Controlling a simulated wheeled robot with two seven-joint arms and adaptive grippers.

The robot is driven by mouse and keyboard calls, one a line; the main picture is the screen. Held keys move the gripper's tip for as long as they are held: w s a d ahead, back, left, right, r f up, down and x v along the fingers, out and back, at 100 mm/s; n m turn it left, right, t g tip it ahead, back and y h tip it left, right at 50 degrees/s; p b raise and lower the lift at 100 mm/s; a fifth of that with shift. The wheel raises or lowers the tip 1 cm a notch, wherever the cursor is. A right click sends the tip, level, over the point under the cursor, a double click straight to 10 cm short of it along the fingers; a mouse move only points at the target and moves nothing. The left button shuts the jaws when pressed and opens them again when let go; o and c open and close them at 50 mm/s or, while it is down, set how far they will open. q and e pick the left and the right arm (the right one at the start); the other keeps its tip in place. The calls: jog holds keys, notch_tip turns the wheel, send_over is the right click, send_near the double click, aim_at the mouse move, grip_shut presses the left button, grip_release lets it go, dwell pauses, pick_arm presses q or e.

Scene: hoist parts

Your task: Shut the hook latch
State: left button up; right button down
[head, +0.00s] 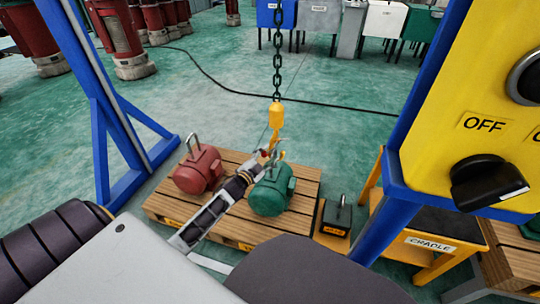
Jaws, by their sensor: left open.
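A yellow hook block (276,117) hangs from a dark chain (278,60) at the middle of the head view. The hook hangs just above the green motor (271,190), close to the metal lifting eye on its top. My left gripper (264,158) reaches in from the lower left and is open at the lower part of the hook. The latch is too small and too covered by the gripper to tell its position. I cannot tell whether the fingers touch it. My right gripper is not in view.
A red motor (198,170) with a lifting eye stands on the wooden pallet (160,207) beside the green one. Blue frame posts (100,150) stand left and right. A yellow control panel (480,90) with an OFF label and a yellow stand marked CRADLE (432,243) are at right.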

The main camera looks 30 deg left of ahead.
pick_arm(q)
jog(key=shift+w+b, duration=0.35)
jog(key=shift+w, duration=0.75)
grip_shut()
